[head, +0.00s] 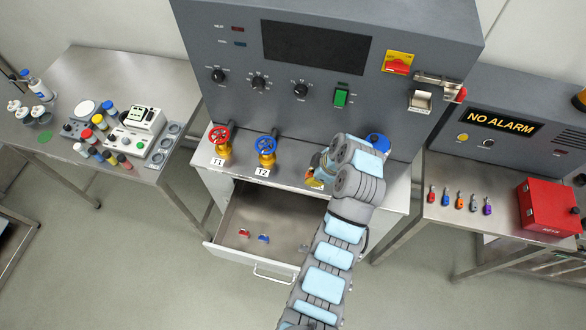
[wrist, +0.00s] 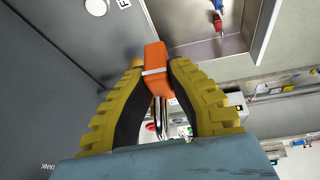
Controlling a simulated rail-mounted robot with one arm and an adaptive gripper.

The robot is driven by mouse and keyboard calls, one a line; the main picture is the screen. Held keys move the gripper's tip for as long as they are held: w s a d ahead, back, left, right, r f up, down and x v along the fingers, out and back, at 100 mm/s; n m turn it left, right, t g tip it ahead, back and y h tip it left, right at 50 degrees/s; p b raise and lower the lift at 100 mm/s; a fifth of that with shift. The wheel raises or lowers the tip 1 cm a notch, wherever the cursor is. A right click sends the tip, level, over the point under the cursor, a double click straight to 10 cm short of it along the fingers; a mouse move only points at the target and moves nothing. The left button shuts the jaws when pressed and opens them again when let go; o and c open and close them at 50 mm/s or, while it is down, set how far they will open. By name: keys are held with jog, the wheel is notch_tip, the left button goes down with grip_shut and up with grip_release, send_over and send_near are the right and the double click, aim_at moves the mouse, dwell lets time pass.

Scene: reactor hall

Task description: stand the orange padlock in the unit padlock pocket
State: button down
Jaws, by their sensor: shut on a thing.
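The orange padlock (wrist: 157,68) is held between the yellow ribbed fingers of my gripper (wrist: 155,85) in the wrist view. Its body is at the fingertips, and its metal shackle (wrist: 161,118) points back toward the palm. In the head view my gripper (head: 316,178) is above the counter right of the T2 valve, over the open drawer's back edge; my arm hides much of it. A small metal pocket (head: 420,101), which looks like the unit padlock pocket, is on the grey panel's right side, under a latch bar. My gripper is well to its lower left.
Valves T1 (head: 221,140) and T2 (head: 266,149) stand left of my gripper. The open drawer (head: 225,235) holds small red and blue items. A blue knob (head: 378,142) is behind my wrist.

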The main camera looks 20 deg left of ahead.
jog(key=shift+w+a+f+b, duration=0.1)
jog(key=shift+w+f+b, duration=0.1)
jog(key=shift+b, duration=0.25)
jog(key=w+a+f+b, duration=0.2)
jog(key=a+b, duration=0.1)
jog(key=b, duration=1)
send_over(290, 166)
jog(key=d, duration=0.2)
jog(key=shift+s+a+f, duration=0.1)
jog(key=shift+s+f, duration=0.1)
jog(key=shift+f, duration=1.5)
jog(key=shift+s+f, duration=0.15)
jog(key=shift+f, duration=1.55)
jog(key=shift+f, duration=0.1)
jog(key=shift+w+a+f, duration=0.15)
jog(key=shift+f+p, duration=0.35)
jog(key=shift+f, duration=1.25)
jog(key=shift+f+b, duration=0.25)
jog(key=shift+b, duration=0.05)
